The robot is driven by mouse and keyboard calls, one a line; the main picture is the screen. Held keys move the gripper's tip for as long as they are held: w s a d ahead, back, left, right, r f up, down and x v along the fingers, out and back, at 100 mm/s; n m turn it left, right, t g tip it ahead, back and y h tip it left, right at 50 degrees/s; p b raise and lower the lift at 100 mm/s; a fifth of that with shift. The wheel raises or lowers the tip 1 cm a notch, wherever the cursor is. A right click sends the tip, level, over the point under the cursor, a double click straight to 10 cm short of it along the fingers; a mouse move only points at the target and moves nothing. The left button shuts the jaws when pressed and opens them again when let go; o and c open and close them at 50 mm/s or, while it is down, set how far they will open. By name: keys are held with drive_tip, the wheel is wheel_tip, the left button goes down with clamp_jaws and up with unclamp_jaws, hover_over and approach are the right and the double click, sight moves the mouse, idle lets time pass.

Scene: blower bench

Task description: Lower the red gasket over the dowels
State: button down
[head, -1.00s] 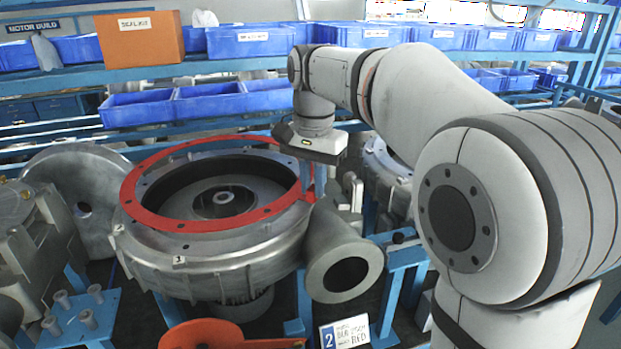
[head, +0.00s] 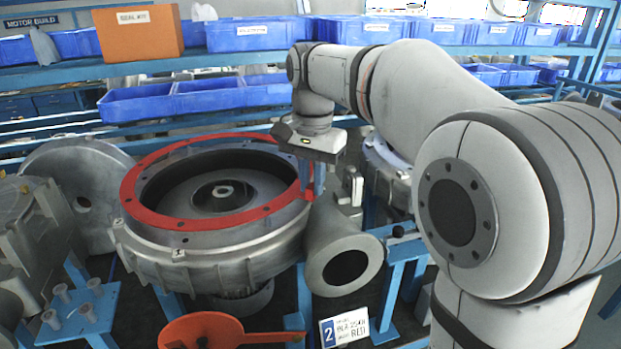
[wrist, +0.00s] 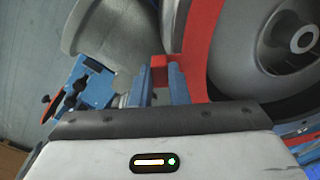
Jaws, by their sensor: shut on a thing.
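The red gasket (head: 160,219) is a flat ring over the top flange of the round grey blower housing (head: 215,252), close to level. Whether it touches the flange all round I cannot tell. Grey flange shows inside the ring at the back right. My gripper (head: 312,186) is at the ring's right side. In the wrist view my gripper (wrist: 162,72) has its two blue fingers shut on a red tab of the gasket, and the ring (wrist: 201,45) curves away at right. I cannot make out the dowels or whether they sit in the gasket's holes.
A grey outlet pipe (head: 328,240) stands right of the housing, below my gripper. A grey disc-shaped casting (head: 75,170) stands at left. Blue bins (head: 205,98) line the shelf behind.

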drive_tip(key=shift+f+b, duration=0.7)
drive_tip(key=shift+f, duration=0.7)
idle(2.7)
drive_tip(key=c, duration=1.3)
unclamp_jaws()
wheel_tip(320, 180, up, 8)
drive_tip(key=shift+f, duration=0.1)
